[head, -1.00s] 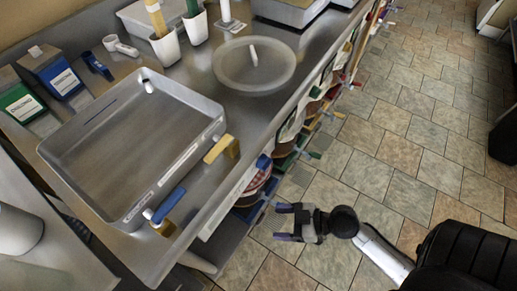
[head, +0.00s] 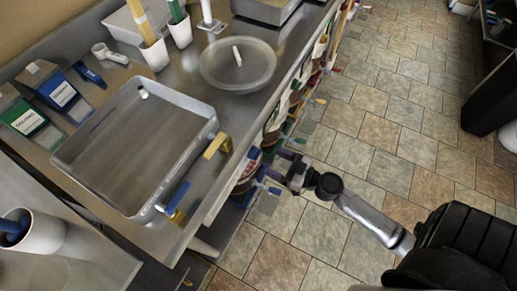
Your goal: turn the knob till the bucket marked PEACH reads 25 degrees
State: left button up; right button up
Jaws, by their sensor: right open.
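Several buckets stand in a row below the counter's front edge, seen steeply from above. The nearest one (head: 247,168) is mostly hidden by the counter. Coloured taps or handles stick out along the row, among them a blue one (head: 273,190). No PEACH marking and no temperature reading can be made out, and I cannot tell which part is the knob. My right gripper (head: 279,168) is open and empty, close in front of the nearest buckets; I cannot tell whether it touches anything. My left gripper is not in view.
The metal counter holds a large tray (head: 86,158) with blue and yellow handles at its front, a round lid (head: 220,72), white cups (head: 154,56) and blue and green boxes (head: 58,91). The tiled floor right of the counter is open. A dark unit stands at far right.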

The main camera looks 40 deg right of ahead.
aim_at(259, 155)
jog(key=p+x, duration=0.1)
jog(key=x, duration=0.4)
jog(key=shift+a+r+p, duration=0.1)
jog(key=shift+p, duration=0.2)
jog(key=shift+w+a, duration=0.2)
jog(key=shift+w, duration=0.45)
jog(key=c, duration=0.8)
jog(key=shift+c, duration=0.4)
